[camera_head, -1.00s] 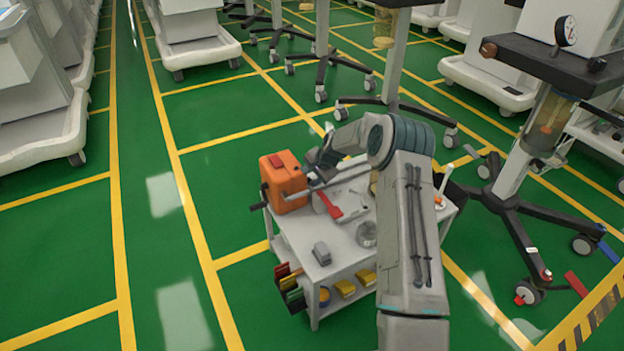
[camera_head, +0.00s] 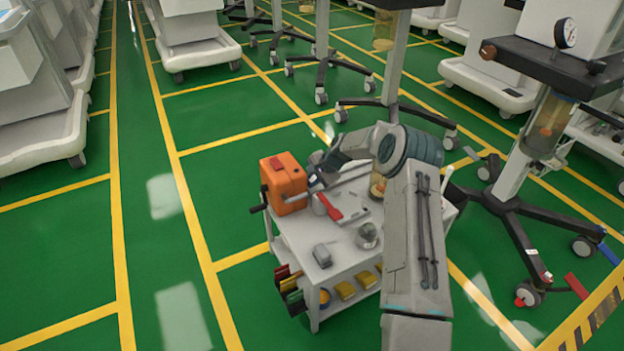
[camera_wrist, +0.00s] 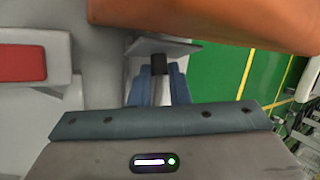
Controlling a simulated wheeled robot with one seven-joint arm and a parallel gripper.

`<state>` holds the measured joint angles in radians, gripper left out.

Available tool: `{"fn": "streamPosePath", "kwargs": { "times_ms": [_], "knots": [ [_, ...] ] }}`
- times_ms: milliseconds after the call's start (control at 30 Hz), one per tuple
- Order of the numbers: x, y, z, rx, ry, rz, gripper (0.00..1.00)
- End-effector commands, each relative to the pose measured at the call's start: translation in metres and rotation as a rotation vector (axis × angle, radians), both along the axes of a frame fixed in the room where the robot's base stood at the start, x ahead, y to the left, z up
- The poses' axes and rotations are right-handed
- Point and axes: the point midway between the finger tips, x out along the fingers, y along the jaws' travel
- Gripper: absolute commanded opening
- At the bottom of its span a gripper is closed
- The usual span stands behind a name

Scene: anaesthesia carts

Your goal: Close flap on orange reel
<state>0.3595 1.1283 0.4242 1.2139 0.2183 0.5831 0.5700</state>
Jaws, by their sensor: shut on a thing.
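The orange reel (camera_head: 284,184) stands upright on the far left corner of a white cart, with a dark crank at its left side. In the wrist view the reel (camera_wrist: 215,20) fills the top right. My gripper (camera_head: 316,182) is at the reel's right side. In the wrist view my gripper's blue-grey fingers (camera_wrist: 158,80) are close together on a thin grey piece, which looks like the flap (camera_wrist: 160,47), just beside the reel. The exact grip and how far the flap stands open are hard to tell.
The white cart top (camera_head: 345,262) also holds a red-handled tool (camera_head: 330,208), a grey block (camera_head: 322,254) and a glass jar (camera_head: 367,236). Coloured items hang at its front left. A wheeled stand (camera_head: 507,195) is close on the right. Green floor is free on the left.

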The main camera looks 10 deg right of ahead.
Motion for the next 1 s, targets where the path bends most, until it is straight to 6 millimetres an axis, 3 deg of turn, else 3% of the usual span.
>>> {"fn": "streamPosePath", "kwargs": {
  "times_ms": [500,1000],
  "knots": [
    [-0.001,0.004,-0.014,0.318,0.102,-0.001,0.00],
    [-0.002,0.007,-0.015,0.391,0.126,0.000,0.00]
  ]
}}
